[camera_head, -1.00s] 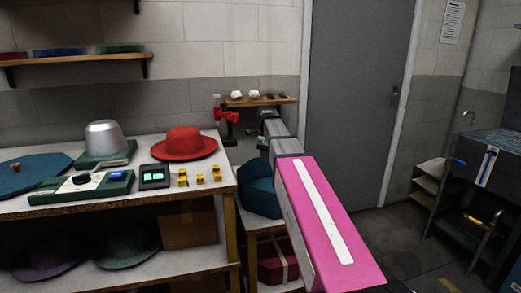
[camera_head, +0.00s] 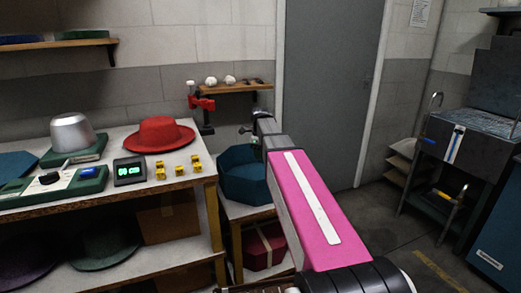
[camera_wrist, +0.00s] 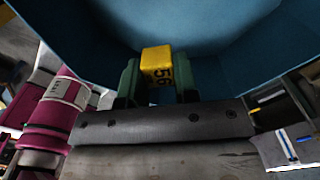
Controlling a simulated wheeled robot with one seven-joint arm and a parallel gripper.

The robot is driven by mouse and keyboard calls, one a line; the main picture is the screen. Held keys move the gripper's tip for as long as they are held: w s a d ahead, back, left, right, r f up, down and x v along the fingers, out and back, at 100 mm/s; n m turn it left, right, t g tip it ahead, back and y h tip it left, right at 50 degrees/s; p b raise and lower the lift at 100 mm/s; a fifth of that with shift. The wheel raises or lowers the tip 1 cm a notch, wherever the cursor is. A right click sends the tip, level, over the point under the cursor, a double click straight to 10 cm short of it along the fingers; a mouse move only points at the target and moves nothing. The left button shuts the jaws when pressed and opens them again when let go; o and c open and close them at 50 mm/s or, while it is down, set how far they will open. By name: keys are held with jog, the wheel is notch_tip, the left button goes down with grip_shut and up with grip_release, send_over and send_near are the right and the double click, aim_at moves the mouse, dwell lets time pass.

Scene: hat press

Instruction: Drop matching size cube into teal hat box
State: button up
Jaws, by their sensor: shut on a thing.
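The teal hat box (camera_head: 240,178) stands open on a low shelf to the right of the table. In the wrist view its blue-teal inner walls (camera_wrist: 215,35) fill the upper part. My gripper (camera_wrist: 157,78) has green fingers shut on a yellow cube (camera_wrist: 155,55) marked 56. The cube shows against the inside of the box; its height above the bottom is unclear. In the head view my pink arm reaches toward the box and hides part of it, and the held cube cannot be made out there.
Several yellow cubes (camera_head: 178,167) lie on the table beside a small display with green digits (camera_head: 129,171). A red hat (camera_head: 158,133) and a metal dome (camera_head: 72,133) stand behind. A red clamp (camera_head: 203,104) is above the box. A maroon box (camera_head: 265,250) sits below it.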

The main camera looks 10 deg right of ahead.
jog(key=shift+f, duration=7.5)
jog(key=shift+f, duration=0.4)
jog(key=o, duration=1)
jog(key=shift+c, duration=0.2)
